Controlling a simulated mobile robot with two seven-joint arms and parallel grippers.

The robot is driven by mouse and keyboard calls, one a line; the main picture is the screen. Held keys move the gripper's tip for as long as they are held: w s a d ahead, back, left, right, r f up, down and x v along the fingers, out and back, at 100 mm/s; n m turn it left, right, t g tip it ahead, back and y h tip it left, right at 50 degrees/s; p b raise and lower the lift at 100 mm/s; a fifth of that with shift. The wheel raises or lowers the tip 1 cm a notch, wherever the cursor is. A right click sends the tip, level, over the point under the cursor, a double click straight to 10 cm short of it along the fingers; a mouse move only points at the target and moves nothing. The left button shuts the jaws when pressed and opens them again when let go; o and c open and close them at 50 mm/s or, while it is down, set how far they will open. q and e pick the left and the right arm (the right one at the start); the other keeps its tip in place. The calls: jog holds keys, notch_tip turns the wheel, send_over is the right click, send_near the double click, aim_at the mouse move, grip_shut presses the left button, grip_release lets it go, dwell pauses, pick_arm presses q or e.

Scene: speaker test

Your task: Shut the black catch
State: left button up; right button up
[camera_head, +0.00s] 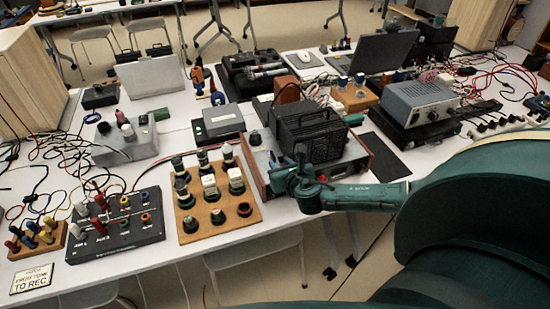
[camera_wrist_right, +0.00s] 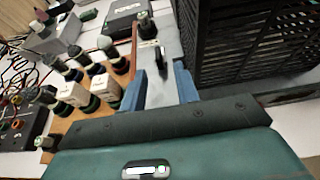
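A small black lever, which looks like the black catch (camera_wrist_right: 154,55), stands on a grey metal plate (camera_wrist_right: 165,18) in the right wrist view. A dark knob (camera_wrist_right: 147,24) stands on the plate beyond it. My right gripper (camera_wrist_right: 160,72) is open, and its two blue fingers are apart with nothing between them. The catch lies just past the fingertips, roughly in line with the gap. In the head view my right gripper (camera_head: 287,171) is at the front of the wooden-sided unit (camera_head: 345,166); it hides part of the plate, and the catch is hard to make out. My left gripper is not in view.
A black slatted box (camera_head: 310,134) rises close to the right of the plate. A wooden board (camera_head: 222,215) with several knobs and plugs is at its left. A black panel (camera_head: 120,232) with coloured plugs and cables lies further left. A dark mat (camera_head: 388,153) lies right.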

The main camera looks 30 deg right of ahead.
aim_at(275, 158)
jog(key=shift+x, duration=2.65)
jog(key=shift+a, duration=0.1)
grip_shut()
